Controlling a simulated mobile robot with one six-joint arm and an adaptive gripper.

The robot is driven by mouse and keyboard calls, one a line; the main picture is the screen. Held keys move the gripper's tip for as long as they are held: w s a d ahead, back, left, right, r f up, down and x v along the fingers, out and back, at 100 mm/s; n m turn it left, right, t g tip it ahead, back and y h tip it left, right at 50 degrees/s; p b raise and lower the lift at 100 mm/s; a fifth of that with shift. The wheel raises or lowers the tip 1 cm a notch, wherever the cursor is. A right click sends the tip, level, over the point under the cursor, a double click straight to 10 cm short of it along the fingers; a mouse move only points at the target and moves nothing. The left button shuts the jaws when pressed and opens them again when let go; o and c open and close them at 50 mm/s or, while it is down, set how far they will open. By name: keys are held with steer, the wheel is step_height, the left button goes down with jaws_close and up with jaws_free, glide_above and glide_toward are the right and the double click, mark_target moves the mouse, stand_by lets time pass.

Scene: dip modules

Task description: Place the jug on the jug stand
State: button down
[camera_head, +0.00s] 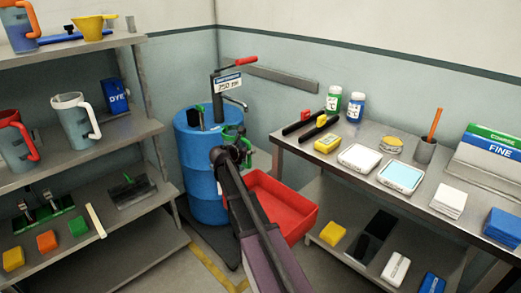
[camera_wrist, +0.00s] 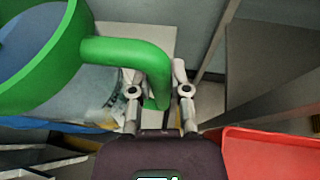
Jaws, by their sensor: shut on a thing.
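The jug (camera_head: 231,133) has a green rim and a green handle. In the head view it is in front of the upper part of the blue drum, partly hidden by my arm. In the wrist view its green rim (camera_wrist: 68,60) fills the upper left, with a bluish inside. My gripper (camera_wrist: 158,88) is shut on the jug's green handle (camera_wrist: 125,55), its fingers on either side of the handle's lower end. In the head view my gripper (camera_head: 243,150) is beside the jug. I cannot make out for certain which thing is the jug stand.
The blue drum (camera_head: 205,172) carries a pump with a red lever (camera_head: 238,63). A red tray (camera_head: 280,203) stands right of it. A steel bench (camera_head: 365,130) with tools is at right. Shelves (camera_head: 75,55) with other jugs are at left.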

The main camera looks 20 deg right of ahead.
steer(key=w+d, duration=0.4)
steer(key=d, duration=0.4)
steer(key=shift+w, duration=0.4)
steer(key=shift+a+f, duration=0.1)
steer(key=shift+f+b, duration=1.7)
steer(key=shift+b, duration=0.1)
steer(key=c, duration=0.6)
jaws_free()
